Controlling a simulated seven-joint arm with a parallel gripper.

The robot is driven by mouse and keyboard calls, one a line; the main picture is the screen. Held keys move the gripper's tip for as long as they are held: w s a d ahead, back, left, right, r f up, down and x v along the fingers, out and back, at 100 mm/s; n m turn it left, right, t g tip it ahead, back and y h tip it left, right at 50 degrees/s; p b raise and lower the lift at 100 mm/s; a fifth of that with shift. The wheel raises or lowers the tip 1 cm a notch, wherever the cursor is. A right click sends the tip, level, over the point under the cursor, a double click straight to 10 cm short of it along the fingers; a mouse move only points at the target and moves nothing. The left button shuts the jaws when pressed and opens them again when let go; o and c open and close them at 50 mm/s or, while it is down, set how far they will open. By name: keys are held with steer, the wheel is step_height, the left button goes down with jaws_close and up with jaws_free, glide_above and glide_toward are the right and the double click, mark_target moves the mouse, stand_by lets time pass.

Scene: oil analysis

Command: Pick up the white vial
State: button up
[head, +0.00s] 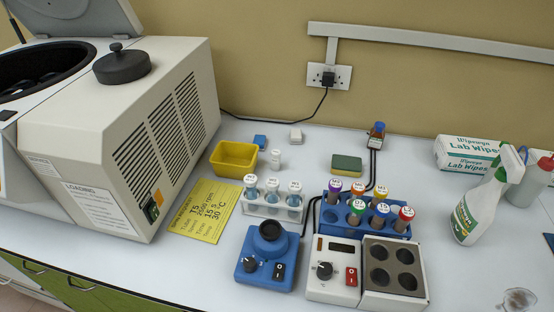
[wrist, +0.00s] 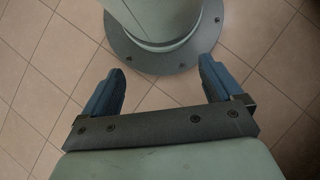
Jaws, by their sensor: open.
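A small white vial (head: 276,159) stands upright on the bench in the head view, just right of the yellow tray and behind the white tube rack. My gripper (wrist: 163,82) shows only in the wrist view. Its two blue fingers are wide apart with nothing between them. It hangs over the tiled floor, near my own round base, away from the bench. The vial does not show in the wrist view.
A yellow tray (head: 234,158), blue block (head: 260,141) and white block (head: 296,134) surround the vial. The white rack (head: 272,211) holds capped tubes in front. The centrifuge (head: 130,130) stands left, a sponge (head: 347,164) right. A black cable (head: 311,115) runs behind.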

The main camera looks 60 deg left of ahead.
stand_by(0.4)
steer(key=c, duration=0.6)
steer(key=shift+w, duration=0.1)
